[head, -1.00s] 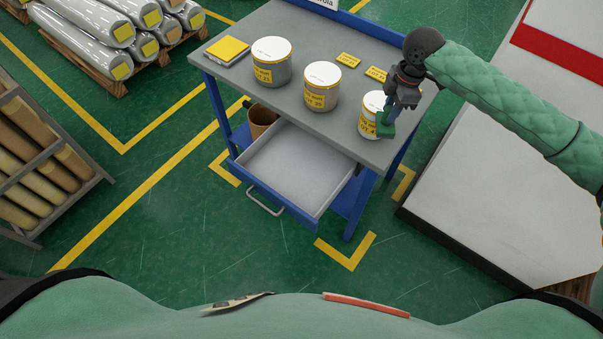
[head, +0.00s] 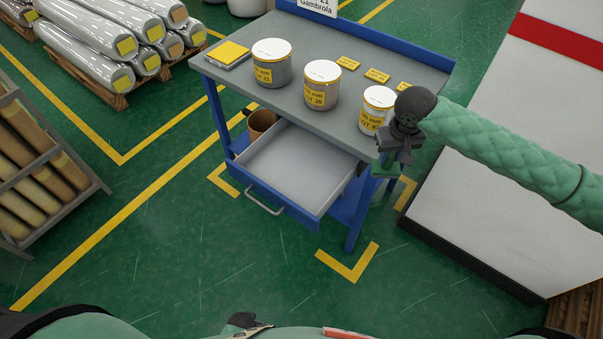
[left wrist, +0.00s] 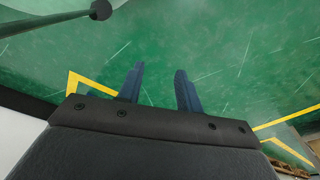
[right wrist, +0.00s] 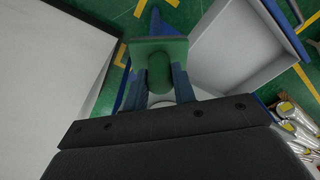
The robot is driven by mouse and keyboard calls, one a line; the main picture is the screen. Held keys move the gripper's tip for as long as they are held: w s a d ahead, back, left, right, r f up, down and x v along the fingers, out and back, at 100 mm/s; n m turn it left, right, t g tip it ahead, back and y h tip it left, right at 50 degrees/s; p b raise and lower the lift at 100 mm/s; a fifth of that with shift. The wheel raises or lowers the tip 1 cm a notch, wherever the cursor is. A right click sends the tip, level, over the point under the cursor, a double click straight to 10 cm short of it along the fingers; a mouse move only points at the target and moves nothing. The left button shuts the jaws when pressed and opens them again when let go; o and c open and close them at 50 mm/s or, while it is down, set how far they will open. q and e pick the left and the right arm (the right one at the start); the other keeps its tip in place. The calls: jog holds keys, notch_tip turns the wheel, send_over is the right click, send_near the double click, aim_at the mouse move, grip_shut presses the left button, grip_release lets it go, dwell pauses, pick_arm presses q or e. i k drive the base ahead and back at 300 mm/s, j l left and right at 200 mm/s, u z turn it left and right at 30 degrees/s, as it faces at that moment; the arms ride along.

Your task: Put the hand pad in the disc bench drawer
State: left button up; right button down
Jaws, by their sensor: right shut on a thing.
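The hand pad is a green block with a rounded grip (right wrist: 158,72), seen in the right wrist view between the fingers. My right gripper (right wrist: 158,88) is shut on it. In the head view the right gripper (head: 390,160) holds the pad (head: 384,171) at the bench's front right corner, right of the drawer. The drawer (head: 297,168) of the grey-topped blue bench (head: 330,112) is pulled out and looks empty; it also shows in the right wrist view (right wrist: 232,45). My left gripper (left wrist: 160,90) is open and empty above the green floor.
A brown pot (head: 261,122) sits beside the drawer. A white block (head: 480,170) stands right. Floor in front is clear.

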aim_at(292, 176)
jog(key=i+l+u, duration=0.1)
jog(key=l, duration=0.35)
jog(key=l+u, duration=0.1)
jog(key=l, duration=0.35)
jog(key=u, duration=1)
jog(key=i+l, duration=0.05)
